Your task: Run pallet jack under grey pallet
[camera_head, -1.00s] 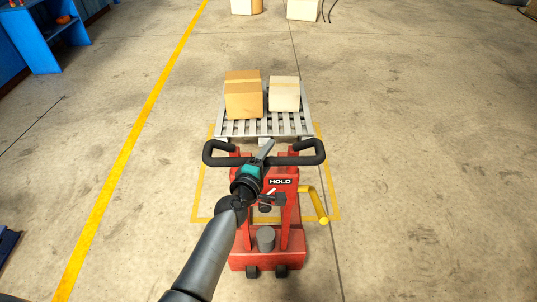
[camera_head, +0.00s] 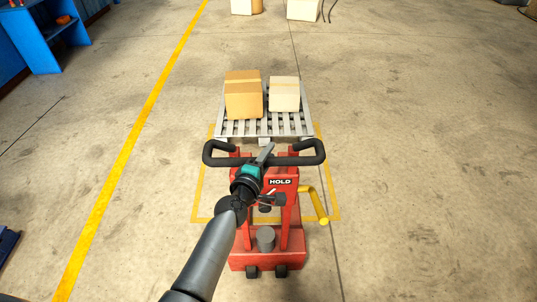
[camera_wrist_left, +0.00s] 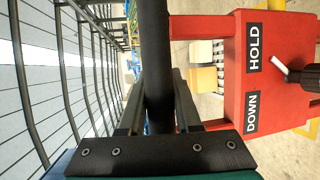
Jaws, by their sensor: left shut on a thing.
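The red pallet jack (camera_head: 290,218) stands in the middle of the head view, with a black looped handlebar (camera_head: 310,158) and a HOLD label. My left gripper (camera_head: 264,155) is shut on the handlebar near its middle. In the left wrist view, the black bar (camera_wrist_left: 154,50) runs between the fingers (camera_wrist_left: 158,100), beside the red jack body (camera_wrist_left: 275,65) with HOLD and DOWN labels and a small lever (camera_wrist_left: 297,76). The grey slatted pallet (camera_head: 236,128) lies straight beyond the jack. The forks are hidden, so I cannot tell how far they reach under it. My right gripper is out of view.
A brown carton (camera_head: 243,98) and a paler carton (camera_head: 285,94) sit on the pallet. A yellow floor outline (camera_head: 198,190) surrounds the jack. A yellow line (camera_head: 128,145) runs along the left, with a blue shelf (camera_head: 42,50) beyond. Floor on both sides is clear.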

